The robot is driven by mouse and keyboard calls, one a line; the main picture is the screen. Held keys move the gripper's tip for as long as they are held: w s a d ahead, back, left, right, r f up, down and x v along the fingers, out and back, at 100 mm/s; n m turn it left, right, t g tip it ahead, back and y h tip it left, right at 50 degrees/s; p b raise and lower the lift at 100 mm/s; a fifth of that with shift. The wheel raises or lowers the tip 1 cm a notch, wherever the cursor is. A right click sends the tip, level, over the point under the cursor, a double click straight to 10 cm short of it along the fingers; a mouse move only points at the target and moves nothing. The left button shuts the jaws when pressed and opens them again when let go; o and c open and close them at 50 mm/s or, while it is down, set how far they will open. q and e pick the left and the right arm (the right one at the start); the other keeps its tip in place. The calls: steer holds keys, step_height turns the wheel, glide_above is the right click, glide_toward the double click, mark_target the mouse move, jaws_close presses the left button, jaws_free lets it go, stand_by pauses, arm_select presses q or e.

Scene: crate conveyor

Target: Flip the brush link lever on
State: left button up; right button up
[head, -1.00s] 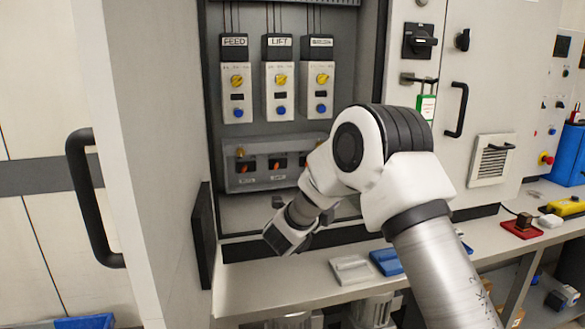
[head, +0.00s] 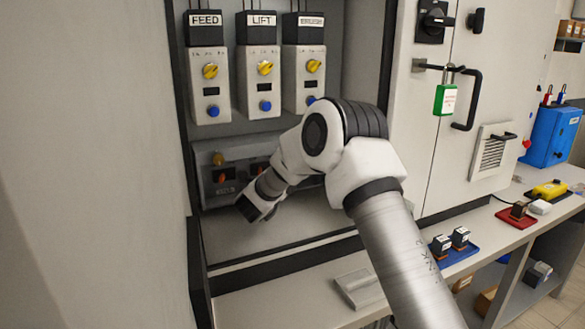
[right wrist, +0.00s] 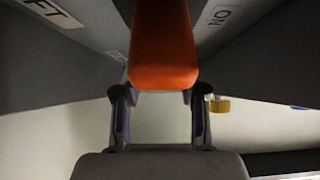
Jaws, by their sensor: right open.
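The lever panel (head: 212,200) is at the bottom of the cabinet recess in the head view. Orange levers (head: 222,178) show at its left; my right arm hides its right part. My right gripper (head: 250,208) is in front of the panel's lower edge, pointing down-left. In the right wrist view an orange lever (right wrist: 162,50) hangs from the top centre, its rounded end near the gap between the spread fingers of my right gripper (right wrist: 160,115). The fingers are open, with nothing gripped. I cannot tell which lever this is. My left gripper is out of view.
FEED (head: 208,70), LIFT (head: 258,75) and a third module (head: 303,70) with an unclear label hang above the panel. The bench (head: 290,298) below carries a blue tray (head: 457,256) and a grey plate (head: 358,287).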

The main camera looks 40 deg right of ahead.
steer(key=shift+d, duration=0.25)
steer(key=shift+r, duration=0.15)
jaws_close()
